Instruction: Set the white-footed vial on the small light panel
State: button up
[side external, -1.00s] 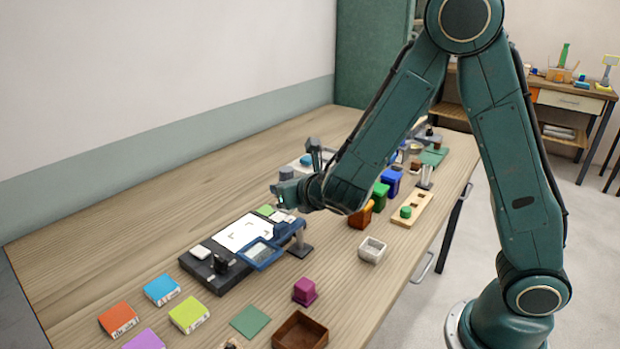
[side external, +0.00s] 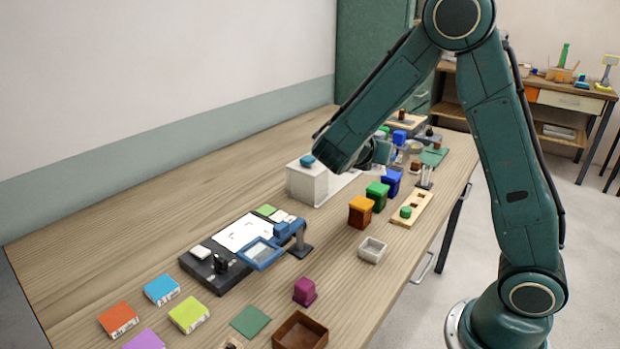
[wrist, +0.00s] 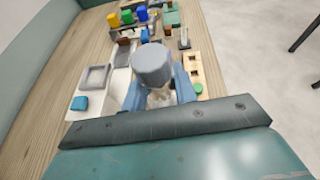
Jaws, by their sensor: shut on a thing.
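My gripper (wrist: 158,96) is shut on a vial with a grey cap (wrist: 152,65) and a pale, glassy body between the blue fingers. Its foot is hidden in the wrist view, so I cannot tell its colour. In the side view my gripper (side external: 378,152) is mostly behind my forearm, over the far part of the table, and the vial cannot be made out. A bright white panel (side external: 243,233) with dark corner marks lies on a black base nearer the camera, well away from my gripper; it looks like the light panel.
A blue-framed magnifier (side external: 262,254) on a stand overhangs the panel's near right side. A white unit with a blue knob (side external: 307,160) stands left of my gripper. Orange (side external: 360,211), green (side external: 377,192) and blue boxes stand nearby. The table's left back is clear.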

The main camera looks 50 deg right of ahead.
jog(key=shift+s+d+r+m+g+y, duration=0.5)
jog(key=shift+s+d+r+m+g, duration=0.4)
jog(key=shift+s+m+g, duration=2.3)
jog(key=shift+n, duration=0.4)
jog(key=f, duration=1)
jog(key=s+f, duration=0.1)
jog(key=f, duration=0.5)
jog(key=shift+a, duration=0.2)
jog(key=shift+f, duration=0.1)
jog(key=shift+f, duration=1.8)
jog(key=shift+f, duration=0.15)
jog(key=o, duration=1)
